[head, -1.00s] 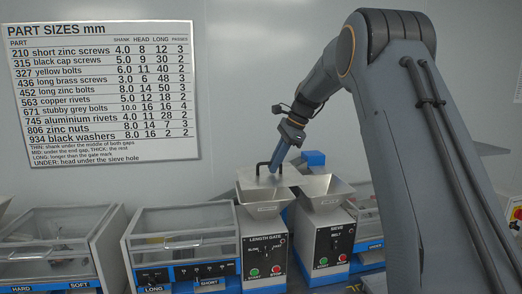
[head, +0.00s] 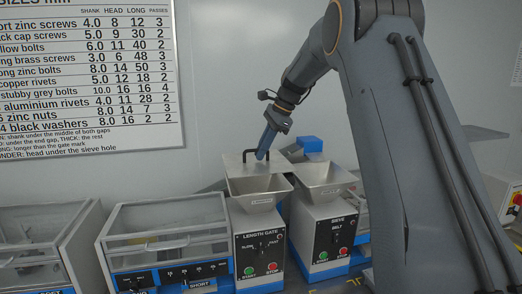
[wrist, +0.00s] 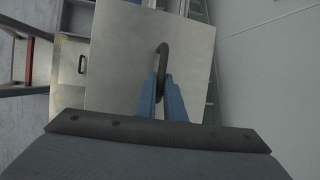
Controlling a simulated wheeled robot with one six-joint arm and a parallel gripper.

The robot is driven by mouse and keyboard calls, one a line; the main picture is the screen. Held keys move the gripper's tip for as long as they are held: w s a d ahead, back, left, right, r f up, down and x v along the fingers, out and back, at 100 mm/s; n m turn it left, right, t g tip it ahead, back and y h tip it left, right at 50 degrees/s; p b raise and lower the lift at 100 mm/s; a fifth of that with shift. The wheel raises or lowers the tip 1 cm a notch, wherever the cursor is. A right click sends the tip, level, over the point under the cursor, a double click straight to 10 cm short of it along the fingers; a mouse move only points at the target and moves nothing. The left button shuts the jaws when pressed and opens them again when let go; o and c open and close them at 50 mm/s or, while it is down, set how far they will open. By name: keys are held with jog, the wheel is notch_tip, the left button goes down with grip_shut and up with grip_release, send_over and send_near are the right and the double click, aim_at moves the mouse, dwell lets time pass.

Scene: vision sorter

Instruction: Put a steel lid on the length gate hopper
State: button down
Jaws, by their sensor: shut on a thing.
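The steel lid (head: 236,161) is a flat square plate with a black bar handle (head: 244,155). My gripper (head: 262,155) is shut on this handle, and the lid hangs at the rear of the length gate hopper (head: 258,190), seemingly a little above its rim. The hopper's front wall and part of its opening show below the lid's near edge. In the wrist view the lid (wrist: 120,60) lies beyond my blue fingertips (wrist: 161,95), with the dark handle (wrist: 162,58) between them. The lid hides most of what is beneath it there, so I cannot tell whether it touches the hopper.
The sieve hopper (head: 322,175) stands close on the right, with a blue block (head: 311,144) behind it. A clear-lidded sorter box (head: 170,236) stands left of the length gate (head: 262,249). A size chart (head: 90,70) hangs on the back wall.

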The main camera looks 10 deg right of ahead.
aim_at(264, 161)
jog(key=shift+f+b, duration=1.5)
jog(key=shift+f, duration=1.2)
jog(key=shift+f, duration=0.15)
jog(key=c, duration=1.8)
grip_release()
jog(key=shift+o, duration=0.2)
jog(key=shift+d, duration=0.1)
